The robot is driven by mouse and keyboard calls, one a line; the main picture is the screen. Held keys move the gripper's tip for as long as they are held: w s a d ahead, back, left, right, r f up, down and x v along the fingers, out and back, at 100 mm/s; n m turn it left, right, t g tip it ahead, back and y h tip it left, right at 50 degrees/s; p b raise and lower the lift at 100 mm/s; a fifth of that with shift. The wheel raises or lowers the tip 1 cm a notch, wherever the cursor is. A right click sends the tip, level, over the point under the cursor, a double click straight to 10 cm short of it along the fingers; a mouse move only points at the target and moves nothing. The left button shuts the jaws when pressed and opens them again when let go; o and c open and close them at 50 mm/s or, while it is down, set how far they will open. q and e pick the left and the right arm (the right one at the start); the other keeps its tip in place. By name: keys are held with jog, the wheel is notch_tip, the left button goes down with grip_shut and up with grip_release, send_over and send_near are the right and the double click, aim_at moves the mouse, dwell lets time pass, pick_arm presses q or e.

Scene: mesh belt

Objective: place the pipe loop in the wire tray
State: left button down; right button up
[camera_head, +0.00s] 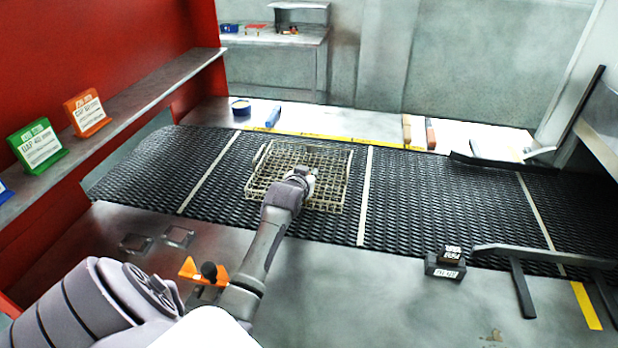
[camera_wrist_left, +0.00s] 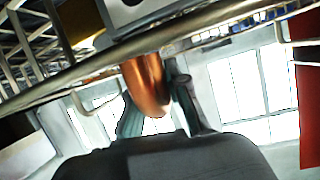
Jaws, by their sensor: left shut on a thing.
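The wire tray (camera_head: 262,190), a pale wire mesh basket, lies on the black mesh belt near the middle of the head view. My left gripper (camera_head: 309,175) reaches over the tray from the front, with its fingers at about the tray's middle. In the left wrist view, my left gripper (camera_wrist_left: 160,108) is shut on the copper pipe loop (camera_wrist_left: 145,80). The tray's wire rim (camera_wrist_left: 75,72) crosses close beside the loop in that view; I cannot tell whether they touch. In the head view the loop is hidden by my gripper. My right gripper is not in view.
The black mesh belt (camera_head: 420,200) has light cross strips. A blue tape roll (camera_head: 241,107) and small blocks lie behind the belt. A shelf with signs (camera_head: 150,88) runs along the left.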

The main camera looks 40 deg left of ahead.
pick_arm(q)
jog(key=c, duration=1.6)
grip_release()
jog(key=shift+f, duration=0.1)
jog(key=o, duration=0.4)
jog(key=shift+o, duration=0.2)
jog(key=shift+s, duration=0.1)
jog(key=b+v, duration=0.1)
jog(key=v, duration=1.1)
